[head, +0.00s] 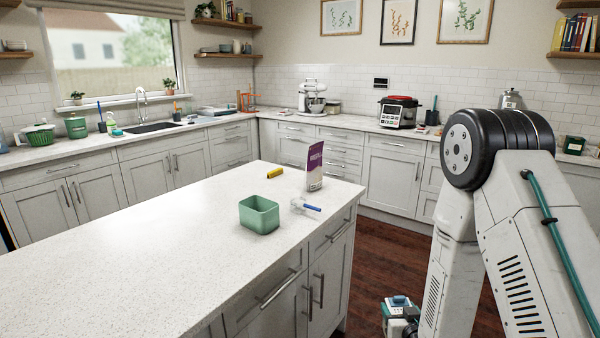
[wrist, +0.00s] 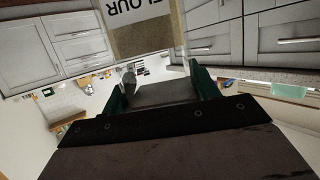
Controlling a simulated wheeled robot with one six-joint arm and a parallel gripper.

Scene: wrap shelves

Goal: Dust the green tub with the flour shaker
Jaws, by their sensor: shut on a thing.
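The green tub (head: 259,215) stands upright and open on the white island top, near its right-hand edge, in the head view. Its inner floor is mostly hidden. My gripper (wrist: 160,72) shows in the wrist view with its two dark green fingers shut on the flour shaker (wrist: 145,42). The shaker has a pale and brown face with the word FLOUR, upside down in this view. Its top and far end are out of the frame. The shaker cannot be made out in the head view, and it is apart from the tub.
On the island (head: 120,235), a purple and white packet (head: 315,165) stands behind the tub. A yellow roll (head: 275,172) and a clear tool with a blue handle (head: 311,207) lie near it. The island's left part is clear. Cabinets line the walls beyond dark flooring.

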